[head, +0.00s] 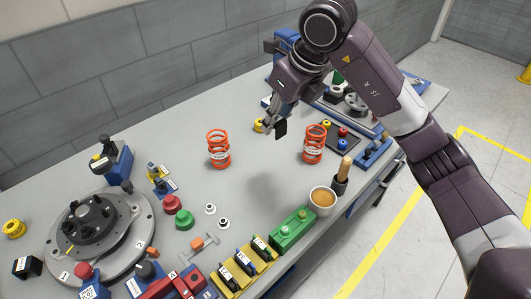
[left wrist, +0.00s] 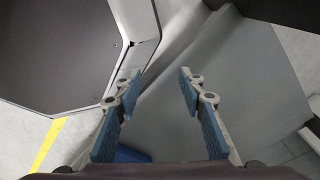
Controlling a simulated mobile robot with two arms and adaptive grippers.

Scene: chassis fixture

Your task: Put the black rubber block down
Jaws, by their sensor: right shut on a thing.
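The black rubber block (head: 281,129) hangs from the fingertips of my right gripper (head: 280,112), above the back middle of the table. My right gripper is shut on it and points down, and the block looks clear of the tabletop. The fingers hide part of the block. My left gripper (left wrist: 158,78) shows only in the left wrist view. Its two blue-padded fingers are apart with nothing between them.
Orange springs (head: 219,149) and (head: 313,144) stand either side of a bare patch of grey table (head: 265,185). A yellow part (head: 259,125) is close left of the block. A cup (head: 322,200), green block (head: 292,230) and round fixture (head: 100,235) stand nearer.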

